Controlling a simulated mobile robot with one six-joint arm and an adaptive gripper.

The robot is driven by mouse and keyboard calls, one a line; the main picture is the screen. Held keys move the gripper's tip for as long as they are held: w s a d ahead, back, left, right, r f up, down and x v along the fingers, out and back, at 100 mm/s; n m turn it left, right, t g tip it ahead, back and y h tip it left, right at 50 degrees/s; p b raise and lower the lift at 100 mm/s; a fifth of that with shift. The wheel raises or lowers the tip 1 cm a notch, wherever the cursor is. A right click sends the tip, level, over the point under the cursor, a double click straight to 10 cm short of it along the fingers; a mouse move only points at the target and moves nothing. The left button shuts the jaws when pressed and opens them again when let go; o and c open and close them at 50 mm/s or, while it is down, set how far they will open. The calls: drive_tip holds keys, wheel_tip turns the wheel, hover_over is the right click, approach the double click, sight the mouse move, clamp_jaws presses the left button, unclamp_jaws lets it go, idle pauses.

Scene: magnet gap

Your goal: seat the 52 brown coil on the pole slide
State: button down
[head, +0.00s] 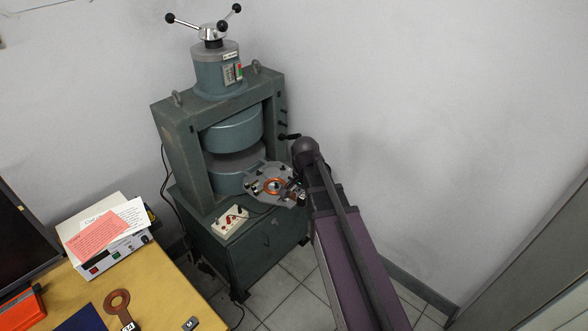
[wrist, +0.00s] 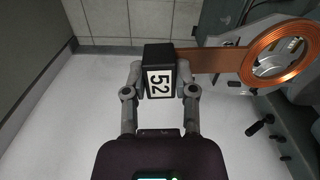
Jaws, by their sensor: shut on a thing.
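The 52 brown coil is a flat copper ring (wrist: 248,66) on a copper strip with a black block (wrist: 159,55) marked 52 at its end. My gripper (wrist: 161,82) is shut on this block, one finger on each side. In the head view the coil's orange ring (head: 267,187) lies over the grey plate of the pole slide (head: 255,173), which sticks out of the magnet. My gripper (head: 298,189) is at the plate's right edge, partly hidden by my arm. A bright round part shows through the ring in the wrist view. I cannot tell whether the ring rests on the slide or hovers above.
The green magnet frame (head: 176,150) stands against the wall, with a small switch box (head: 231,220) below the slide. A yellow table (head: 165,300) at lower left carries another brown coil (head: 111,309) and a meter box (head: 115,256). Knobs (wrist: 258,126) stick out below the ring.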

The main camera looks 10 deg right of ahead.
drive_tip(key=shift+m, duration=0.6)
drive_tip(key=w+f+b, duration=0.1)
drive_tip(key=w, duration=0.5)
drive_tip(key=w+f+b, duration=0.1)
drive_tip(key=w, duration=0.5)
drive_tip(key=w+f+b, duration=0.1)
drive_tip(key=w+f, duration=0.1)
drive_tip(key=w, duration=0.4)
drive_tip(key=shift+w+d+b, duration=0.15)
drive_tip(key=shift+w+b, duration=0.2)
drive_tip(key=shift+s+f, duration=0.1)
drive_tip(key=shift+f, duration=0.05)
drive_tip(key=shift+f+b, duration=3.1)
drive_tip(key=shift+b, duration=0.15)
drive_tip(key=shift+c, duration=1.7)
unclamp_jaws()
drive_tip(key=shift+f, duration=0.1)
drive_tip(key=shift+r, duration=0.25)
